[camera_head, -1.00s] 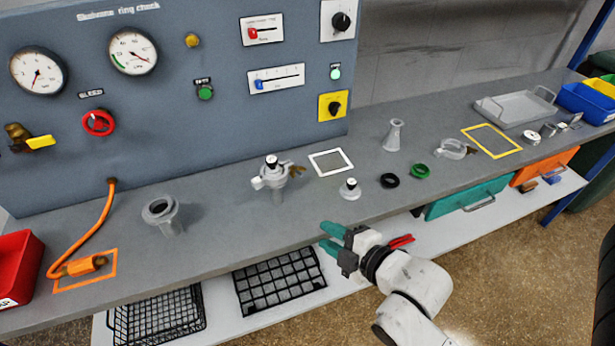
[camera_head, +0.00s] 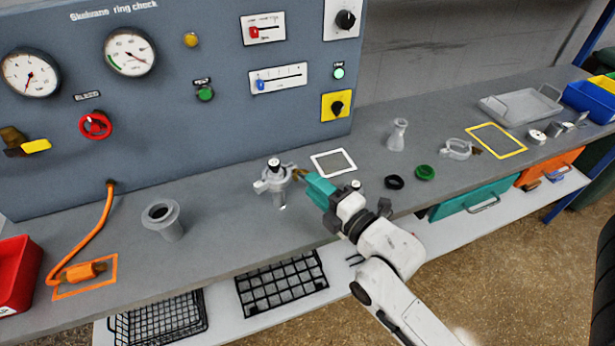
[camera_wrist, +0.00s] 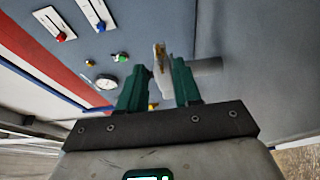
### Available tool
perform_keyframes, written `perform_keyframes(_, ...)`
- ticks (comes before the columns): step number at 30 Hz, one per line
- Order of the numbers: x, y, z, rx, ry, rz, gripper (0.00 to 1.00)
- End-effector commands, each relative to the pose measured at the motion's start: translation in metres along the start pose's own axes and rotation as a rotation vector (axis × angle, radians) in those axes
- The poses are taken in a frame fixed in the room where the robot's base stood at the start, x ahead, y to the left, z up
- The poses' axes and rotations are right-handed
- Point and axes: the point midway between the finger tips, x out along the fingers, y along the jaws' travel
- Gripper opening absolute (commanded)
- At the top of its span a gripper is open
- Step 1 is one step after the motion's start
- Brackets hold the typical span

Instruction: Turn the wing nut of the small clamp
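The small clamp (camera_head: 267,185) is a pale grey ring around the upright fitting on the bench in the head view. Its brass wing nut (camera_head: 299,173) sticks out on the right side. My gripper (camera_head: 319,190) has teal fingers and is just right of the wing nut, pointing at it. In the wrist view my gripper (camera_wrist: 160,88) is open, its fingers apart. The pale clamp (camera_wrist: 158,52) shows beyond and between the fingertips, with a brass part on it. I cannot tell whether a finger touches the wing nut.
A flanged pipe stub (camera_head: 163,218) stands to the left. A white-framed square (camera_head: 333,162) lies behind my gripper. A black ring (camera_head: 394,182), a green ring (camera_head: 425,172) and a second clamp (camera_head: 457,148) lie to the right. The gauge panel (camera_head: 225,125) rises behind.

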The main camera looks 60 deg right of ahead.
Motion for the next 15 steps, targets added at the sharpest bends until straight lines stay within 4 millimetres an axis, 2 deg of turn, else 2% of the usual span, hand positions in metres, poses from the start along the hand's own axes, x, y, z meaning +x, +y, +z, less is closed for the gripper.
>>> perform_keyframes(6, 0.025, 0.001, 0.0, 0.001, 0.0, 0.001, 0.33)
perform_keyframes(15, 0.032, 0.0, 0.0, 0.001, 0.0, -0.001, 0.33)
